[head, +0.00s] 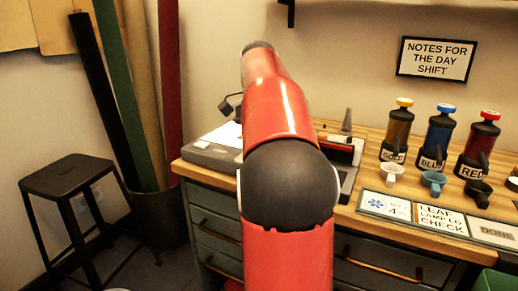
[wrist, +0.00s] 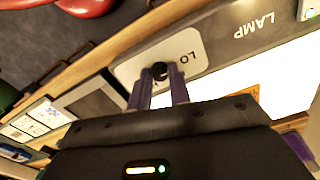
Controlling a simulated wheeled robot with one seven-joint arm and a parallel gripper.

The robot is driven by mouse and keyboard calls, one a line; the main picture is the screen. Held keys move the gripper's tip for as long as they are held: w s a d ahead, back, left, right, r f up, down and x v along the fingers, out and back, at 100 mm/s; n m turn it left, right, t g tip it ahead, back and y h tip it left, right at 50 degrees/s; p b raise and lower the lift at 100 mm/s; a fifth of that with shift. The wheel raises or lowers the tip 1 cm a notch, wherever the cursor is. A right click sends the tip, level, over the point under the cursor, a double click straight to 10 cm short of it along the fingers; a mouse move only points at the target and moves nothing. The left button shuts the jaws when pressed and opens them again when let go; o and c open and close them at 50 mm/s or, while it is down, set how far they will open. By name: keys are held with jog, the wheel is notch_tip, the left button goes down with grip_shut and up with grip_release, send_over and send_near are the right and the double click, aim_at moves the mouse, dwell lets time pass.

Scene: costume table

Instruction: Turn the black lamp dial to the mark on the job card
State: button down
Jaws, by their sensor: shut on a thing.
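The black lamp dial (wrist: 160,70) sits on a pale plate of the grey lamp base (wrist: 215,40) in the wrist view. "LO" and "LAMP" read upside down beside it. My gripper (wrist: 158,82) is shut on the dial, one finger on each side. The dial's pointer is hidden or too small to read. In the head view the grey base (head: 208,155) shows left of my red arm, which hides my gripper and the dial. The job card (head: 439,220) reads "LEAF", "LAMP LO", "CHECK" and lies on the table's front right.
A snowflake card (head: 386,206) and a "DONE" card (head: 490,232) flank the job card. Yellow (head: 397,128), blue (head: 438,137) and red (head: 477,146) labelled bottles stand behind small cups. A black stool (head: 68,175) and tall rolls in a bin (head: 160,215) stand left of the table.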

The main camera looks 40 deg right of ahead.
jog(key=c, duration=1.3)
grip_release()
jog(key=shift+r, duration=0.1)
jog(key=shift+r, duration=3.8)
